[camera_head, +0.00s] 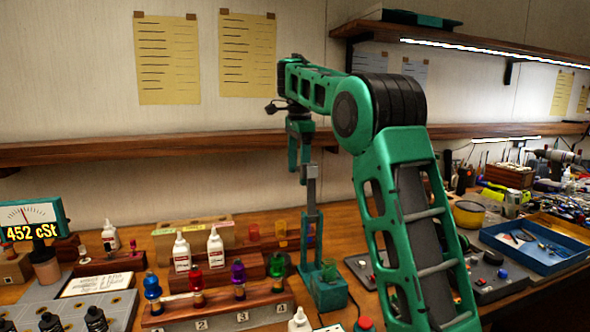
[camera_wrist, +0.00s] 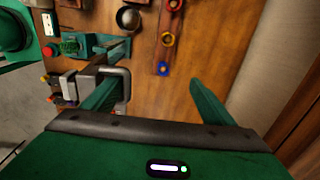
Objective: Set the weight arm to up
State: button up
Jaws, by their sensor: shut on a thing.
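The weight arm (camera_head: 313,188) is a light grey metal piece at the top of a tall green stand (camera_head: 312,228) with a green block base (camera_head: 328,288) on the bench. My gripper (camera_head: 300,170) hangs pointing down at the top of it. In the wrist view, my gripper (camera_wrist: 157,82) has its two green fingers spaced apart. A grey bent metal handle (camera_wrist: 126,92), seemingly part of the weight arm, lies against the left finger, which hides part of it. The exact grip is hard to see. The arm's tilt is unclear.
A numbered wooden rack (camera_head: 218,306) with coloured-top bottles stands left of the stand. White bottles (camera_head: 215,248) are behind it. A viscosity display (camera_head: 30,222) reads 452 cSt. A blue tray (camera_head: 535,246) lies at right. A wooden shelf (camera_head: 160,147) runs along the wall behind.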

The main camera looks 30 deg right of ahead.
jog(key=shift+s+r, duration=0.45)
jog(key=shift+r, duration=0.3)
jog(key=c, duration=0.5)
jog(key=shift+o, duration=0.2)
jog(key=shift+s+a+r, duration=0.1)
jog(key=shift+s+r, duration=0.05)
jog(key=shift+r, duration=2.5)
jog(key=shift+s+r, duration=0.15)
jog(key=shift+r, duration=2.45)
jog(key=c, duration=0.4)
